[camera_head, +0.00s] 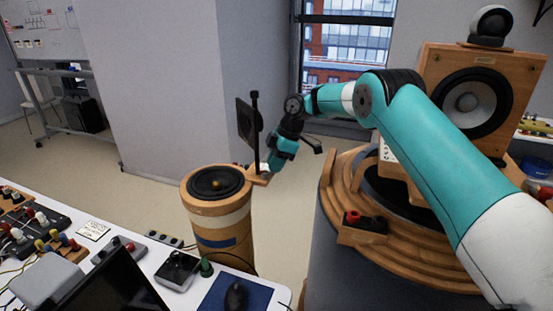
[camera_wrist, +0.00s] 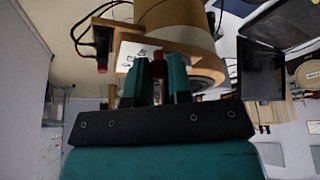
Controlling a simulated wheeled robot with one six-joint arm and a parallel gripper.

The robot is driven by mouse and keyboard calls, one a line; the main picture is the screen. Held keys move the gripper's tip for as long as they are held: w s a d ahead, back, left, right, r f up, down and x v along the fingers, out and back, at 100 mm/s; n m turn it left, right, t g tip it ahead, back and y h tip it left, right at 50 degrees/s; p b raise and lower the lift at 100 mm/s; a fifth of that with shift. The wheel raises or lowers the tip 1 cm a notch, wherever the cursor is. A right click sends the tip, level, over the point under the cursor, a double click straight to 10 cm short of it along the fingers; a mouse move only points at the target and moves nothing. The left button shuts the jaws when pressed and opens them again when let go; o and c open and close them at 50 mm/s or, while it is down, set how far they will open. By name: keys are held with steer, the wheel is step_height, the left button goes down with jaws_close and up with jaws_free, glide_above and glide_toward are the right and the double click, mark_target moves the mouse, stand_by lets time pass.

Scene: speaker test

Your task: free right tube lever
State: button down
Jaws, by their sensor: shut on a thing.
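The wooden tube (camera_head: 222,225) stands upright at the desk's edge, with a round black speaker on its top. A small wooden ledge sticks out from its right side, near my gripper (camera_head: 266,169). In the wrist view the tube (camera_wrist: 180,14) is close beyond my gripper (camera_wrist: 160,66). A small dark red piece (camera_wrist: 157,54), which looks like the lever, sits between the two teal fingers, and they are shut on it. The fingers hide most of it. A pale plate with small marks is beside it on the tube. The lever itself is too small to make out in the head view.
A thin black upright panel (camera_head: 246,124) stands just behind the ledge, close to my wrist. A round stepped wooden stand (camera_head: 335,207) and a large wooden speaker (camera_head: 498,75) are at right. The desk (camera_head: 143,262) at lower left holds boxes and a mouse. Floor between is clear.

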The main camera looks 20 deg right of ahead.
steer(key=shift+a+n, duration=0.1)
steer(key=shift+n, duration=0.2)
steer(key=c, duration=1)
jaws_free()
steer(key=shift+w, duration=0.1)
steer(key=shift+c, duration=0.2)
steer(key=shift+r, duration=0.15)
steer(key=p+v, duration=0.9)
steer(key=v, duration=0.2)
steer(key=shift+r+p, duration=0.35)
steer(key=shift+w, duration=0.1)
